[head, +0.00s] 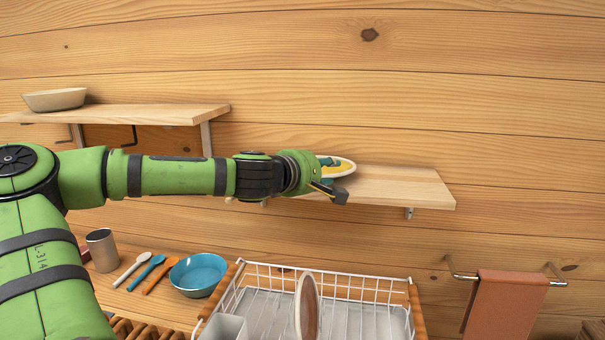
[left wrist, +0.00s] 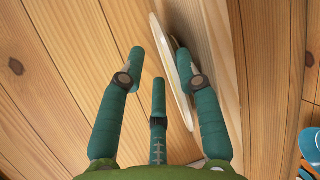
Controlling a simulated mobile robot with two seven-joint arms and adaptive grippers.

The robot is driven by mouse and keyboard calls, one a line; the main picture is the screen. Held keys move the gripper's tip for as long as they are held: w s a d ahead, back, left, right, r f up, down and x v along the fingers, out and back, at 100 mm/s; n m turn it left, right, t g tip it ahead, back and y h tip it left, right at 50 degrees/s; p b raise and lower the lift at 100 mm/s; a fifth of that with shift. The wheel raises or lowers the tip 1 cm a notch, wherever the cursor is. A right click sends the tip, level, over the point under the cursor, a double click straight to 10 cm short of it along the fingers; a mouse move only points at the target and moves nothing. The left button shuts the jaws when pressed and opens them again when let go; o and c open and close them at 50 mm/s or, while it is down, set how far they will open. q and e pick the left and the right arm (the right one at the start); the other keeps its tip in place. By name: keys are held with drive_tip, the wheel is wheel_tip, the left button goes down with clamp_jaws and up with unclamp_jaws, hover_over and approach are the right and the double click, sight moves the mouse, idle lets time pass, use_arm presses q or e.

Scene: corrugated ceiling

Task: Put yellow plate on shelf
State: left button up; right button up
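The yellow plate (head: 340,167), with a pale rim, lies roughly flat at the middle shelf (head: 405,186), partly hidden by my left gripper. In the left wrist view the plate (left wrist: 171,66) shows nearly edge-on between my fingers. My left gripper (head: 335,190) is at the plate's near side. In the left wrist view its fingers (left wrist: 158,62) are spread, with one on the shelf side of the plate and two on the other side. A gap shows between the plate and the left finger. Whether the plate touches the shelf is unclear. My right gripper is out of view.
A higher shelf (head: 150,114) at left holds a pale bowl (head: 55,99). Below are a white dish rack (head: 262,279) with an upright plate (head: 307,305), a blue bowl (head: 198,273), utensils (head: 146,273) and a metal cup (head: 102,250). The middle shelf's right end is clear.

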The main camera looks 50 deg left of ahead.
use_arm(q)
drive_tip(key=b+v, duration=0.2)
drive_tip(key=v, duration=0.9)
